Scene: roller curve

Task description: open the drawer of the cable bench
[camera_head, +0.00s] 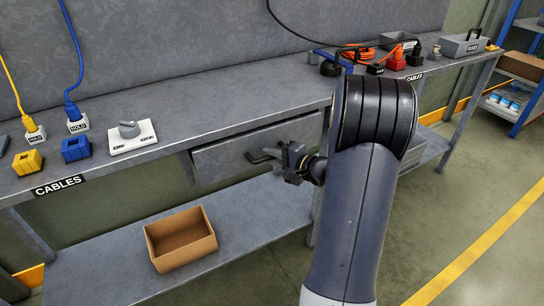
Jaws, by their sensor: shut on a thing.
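The cable bench (235,117) runs across the view with a CABLES label on its front edge. Its grey drawer (218,160) sits under the bench top, left of my arm. A dark bar handle (257,156) shows on the drawer front. My gripper (281,161) is at the handle's right part and is shut on it. The fingers hide that part of the handle, and my arm covers the area to the right of the drawer. From this angle I cannot tell whether the drawer is pulled out a little.
An open cardboard box (181,240) stands on the lower shelf (245,220) below the drawer. A grey switch (131,137), blue and yellow connectors and plugs marked HOLD stand on the bench top. A blue rack (528,85) is at the far right. Floor right of my arm is clear.

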